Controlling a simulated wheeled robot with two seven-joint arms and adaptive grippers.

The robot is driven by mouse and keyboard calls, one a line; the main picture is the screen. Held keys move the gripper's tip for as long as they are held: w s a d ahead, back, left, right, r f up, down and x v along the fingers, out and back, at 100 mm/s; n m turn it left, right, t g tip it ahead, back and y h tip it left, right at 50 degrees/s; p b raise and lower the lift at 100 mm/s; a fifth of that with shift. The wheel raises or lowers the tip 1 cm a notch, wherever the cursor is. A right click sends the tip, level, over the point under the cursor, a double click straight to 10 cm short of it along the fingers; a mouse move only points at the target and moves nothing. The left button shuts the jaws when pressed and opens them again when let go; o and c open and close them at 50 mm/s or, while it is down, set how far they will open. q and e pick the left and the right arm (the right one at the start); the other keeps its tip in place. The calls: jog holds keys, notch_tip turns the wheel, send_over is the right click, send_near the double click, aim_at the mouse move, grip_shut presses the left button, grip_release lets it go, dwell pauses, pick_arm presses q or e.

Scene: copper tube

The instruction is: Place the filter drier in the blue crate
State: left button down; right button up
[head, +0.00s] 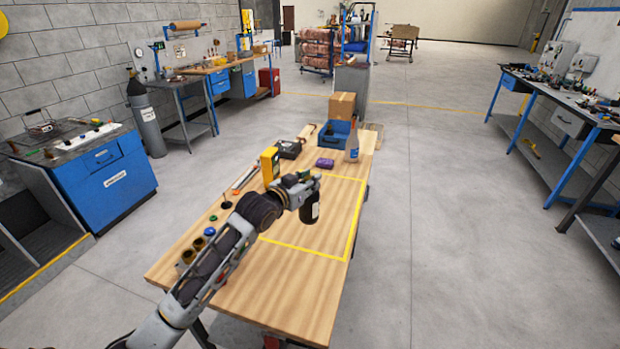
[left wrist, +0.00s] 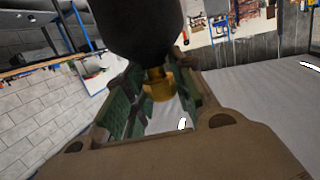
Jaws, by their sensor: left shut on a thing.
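The filter drier (head: 312,211) is a dark cylinder with a pale label, hanging upright over the table inside the yellow outline. In the left wrist view its dark body (left wrist: 138,30) fills the top, with a brass-coloured neck (left wrist: 157,84) below it. My left gripper (head: 305,182) is shut on the filter drier at its neck; the green-lined fingers (left wrist: 160,105) stand on both sides of the neck. The blue crate (head: 335,139) stands at the far end of the table, beyond the gripper. My right gripper is in neither view.
On the wooden table (head: 290,310), a spray bottle (head: 352,143) stands right beside the crate and a cardboard box (head: 342,105) behind it. A purple item (head: 325,164), a black case (head: 289,149) and a yellow device (head: 269,165) lie nearer. Small parts line the left edge. The front is clear.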

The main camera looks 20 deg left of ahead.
pick_arm(q)
jog(key=s+a+r+n+y, duration=0.2)
jog(key=s+r+n+y, duration=0.1)
jog(key=s, duration=0.4)
jog(key=shift+s+a+r+t+y, duration=0.2)
jog(key=shift+a+r+t+y, duration=0.15)
jog(key=shift+r+y, duration=0.45)
